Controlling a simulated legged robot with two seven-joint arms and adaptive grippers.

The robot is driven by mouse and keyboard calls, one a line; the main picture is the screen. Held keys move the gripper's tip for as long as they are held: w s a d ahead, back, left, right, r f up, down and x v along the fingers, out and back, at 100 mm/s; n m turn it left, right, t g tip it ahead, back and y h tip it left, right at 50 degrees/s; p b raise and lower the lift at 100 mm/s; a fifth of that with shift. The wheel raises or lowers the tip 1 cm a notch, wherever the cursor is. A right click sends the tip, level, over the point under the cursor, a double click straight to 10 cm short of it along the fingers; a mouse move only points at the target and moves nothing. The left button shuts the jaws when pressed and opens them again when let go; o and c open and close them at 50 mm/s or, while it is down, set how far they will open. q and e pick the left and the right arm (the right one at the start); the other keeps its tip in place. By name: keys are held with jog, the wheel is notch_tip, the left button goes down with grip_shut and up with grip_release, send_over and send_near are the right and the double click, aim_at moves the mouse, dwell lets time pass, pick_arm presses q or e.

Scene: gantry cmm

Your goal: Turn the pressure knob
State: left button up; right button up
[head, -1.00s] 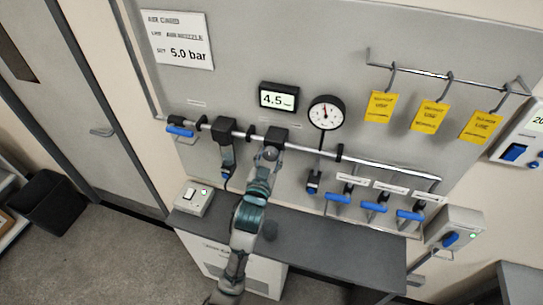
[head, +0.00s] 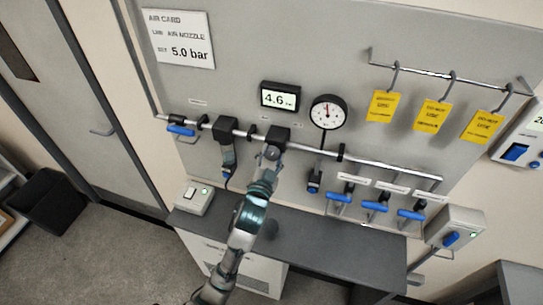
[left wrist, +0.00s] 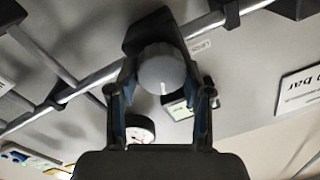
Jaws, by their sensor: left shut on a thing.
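The pressure knob (left wrist: 162,70) is a round grey knob with a white mark, under a black regulator body (head: 278,136) on the pipe. My left gripper (left wrist: 162,88) is shut on the knob, one finger on each side of it in the left wrist view. In the head view my left gripper (head: 271,158) reaches up to the regulator and hides most of the knob. The digital display (head: 279,97) reads 4.6. The air card (head: 181,39) on the panel reads 5.0 bar. My right gripper is not in view.
A round dial gauge (head: 328,112) is right of the display. Several blue-handled valves (head: 375,206) sit along the pipe (head: 390,168). Yellow tags (head: 432,115) hang from a rail at upper right. A dark bench (head: 340,250) is below, mostly clear.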

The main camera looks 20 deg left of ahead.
pick_arm(q)
jog(key=shift+f+m, duration=0.3)
jog(key=shift+m, duration=0.6)
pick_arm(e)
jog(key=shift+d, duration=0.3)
pick_arm(q)
jog(key=o, duration=1)
jog(key=shift+c, duration=0.2)
jog(key=shift+o, duration=1)
jog(key=shift+w, duration=0.3)
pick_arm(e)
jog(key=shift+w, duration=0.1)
